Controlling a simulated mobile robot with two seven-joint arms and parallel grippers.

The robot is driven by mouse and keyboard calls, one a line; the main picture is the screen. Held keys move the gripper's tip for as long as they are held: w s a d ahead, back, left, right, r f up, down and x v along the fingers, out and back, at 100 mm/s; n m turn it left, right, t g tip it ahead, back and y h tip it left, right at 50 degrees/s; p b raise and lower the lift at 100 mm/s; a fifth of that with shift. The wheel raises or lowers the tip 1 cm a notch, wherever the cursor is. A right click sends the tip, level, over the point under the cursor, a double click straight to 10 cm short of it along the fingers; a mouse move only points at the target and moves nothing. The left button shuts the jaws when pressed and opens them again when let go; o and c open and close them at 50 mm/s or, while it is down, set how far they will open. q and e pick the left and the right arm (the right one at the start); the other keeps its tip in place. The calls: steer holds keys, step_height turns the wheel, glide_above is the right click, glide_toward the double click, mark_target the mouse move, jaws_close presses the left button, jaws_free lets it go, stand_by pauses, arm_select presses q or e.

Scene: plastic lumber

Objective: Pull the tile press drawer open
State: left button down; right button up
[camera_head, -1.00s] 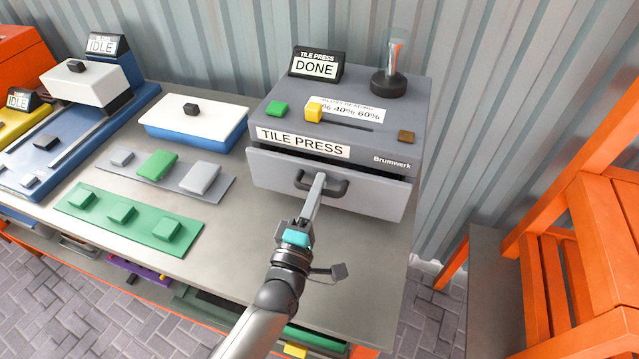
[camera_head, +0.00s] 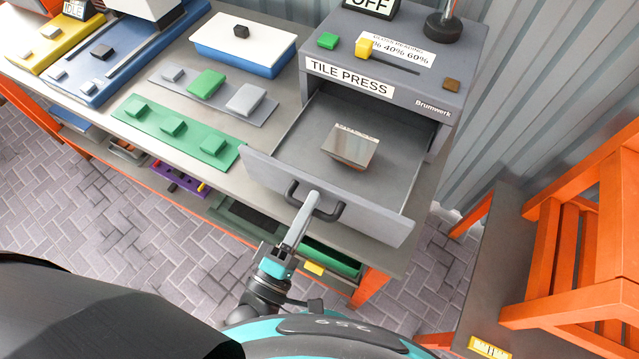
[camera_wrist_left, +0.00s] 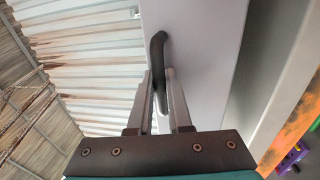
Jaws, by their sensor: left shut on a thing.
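The tile press (camera_head: 385,75) stands on the grey bench, and its display at the top reads OFF. Its grey drawer (camera_head: 300,145) is open far out toward me. A shiny metallic block (camera_head: 350,147) lies inside the drawer. The black drawer handle (camera_head: 330,214) is on the front panel and also shows in the left wrist view (camera_wrist_left: 158,45). My left gripper (camera_head: 308,208) is shut on the handle; in the left wrist view its fingers (camera_wrist_left: 161,100) lie on both sides of the bar. My right gripper is not in view.
A green strip (camera_head: 150,115) and a grey strip (camera_head: 225,112) with blocks lie left of the drawer. A white-and-blue box (camera_head: 245,65) stands behind them. An orange wooden frame (camera_head: 565,240) stands at the right. Shelves under the bench hold several items.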

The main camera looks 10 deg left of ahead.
arm_select(q)
steer(key=shift+s+a, duration=0.15)
steer(key=shift+s, duration=0.2)
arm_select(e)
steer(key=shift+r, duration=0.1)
arm_select(q)
steer(key=c, duration=1.1)
jaws_free()
